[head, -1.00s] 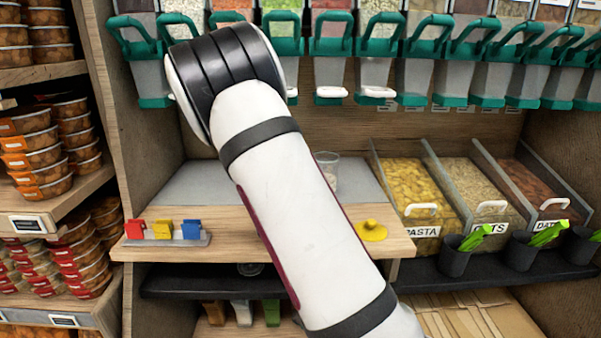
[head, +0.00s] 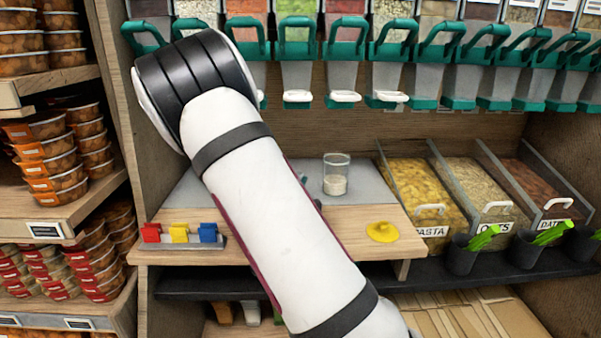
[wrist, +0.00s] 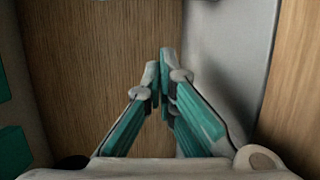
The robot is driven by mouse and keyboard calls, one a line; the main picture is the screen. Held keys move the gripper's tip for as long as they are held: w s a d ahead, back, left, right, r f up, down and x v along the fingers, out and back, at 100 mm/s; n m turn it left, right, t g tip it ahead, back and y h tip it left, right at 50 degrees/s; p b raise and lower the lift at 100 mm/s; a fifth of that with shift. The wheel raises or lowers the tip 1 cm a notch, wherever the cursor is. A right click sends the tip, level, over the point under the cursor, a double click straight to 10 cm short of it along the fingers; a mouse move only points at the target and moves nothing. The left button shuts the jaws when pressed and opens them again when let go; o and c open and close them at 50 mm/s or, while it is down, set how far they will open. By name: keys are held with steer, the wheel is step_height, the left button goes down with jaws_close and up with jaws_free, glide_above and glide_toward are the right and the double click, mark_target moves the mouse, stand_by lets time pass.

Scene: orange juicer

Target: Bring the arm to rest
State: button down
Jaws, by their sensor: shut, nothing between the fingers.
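My arm (head: 275,215) crosses the middle of the head view, rising from the lower right to a black-banded elbow at the upper left. A brown wood panel (wrist: 90,50) and a grey surface (wrist: 228,55) lie beyond the fingers.
A yellow lid (head: 383,232) lies nearer the counter's front edge. Red, yellow and blue clips (head: 180,235) sit at the left. Teal-handled dispensers (head: 296,60) hang above.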

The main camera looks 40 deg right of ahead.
steer(key=shift+p+v, duration=0.6)
steer(key=shift+v, duration=1.9)
steer(key=shift+a, duration=0.1)
